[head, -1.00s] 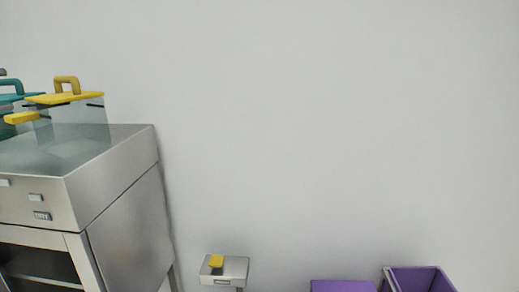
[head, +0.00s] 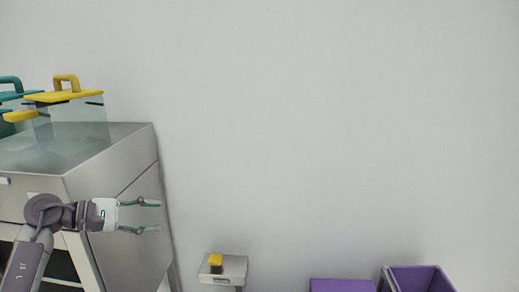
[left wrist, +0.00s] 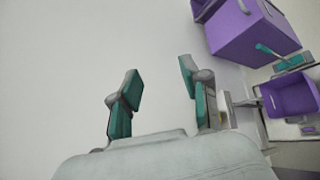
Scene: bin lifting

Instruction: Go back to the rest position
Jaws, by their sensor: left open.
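My left gripper (head: 148,216) is open and empty in the head view, at the lower left in front of the steel cabinet. Its two fingers point right and are apart. In the left wrist view the open fingers (left wrist: 160,95) show with only pale wall between them. My right gripper is not clearly seen in the head view.
A steel cabinet (head: 128,180) stands at the left, with a yellow-lidded clear container (head: 72,110) on top. A small stand (head: 232,268) bears a yellow item (head: 215,260). Purple bins (head: 420,280) sit at the lower right. A purple bin (left wrist: 250,38) also shows in the left wrist view.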

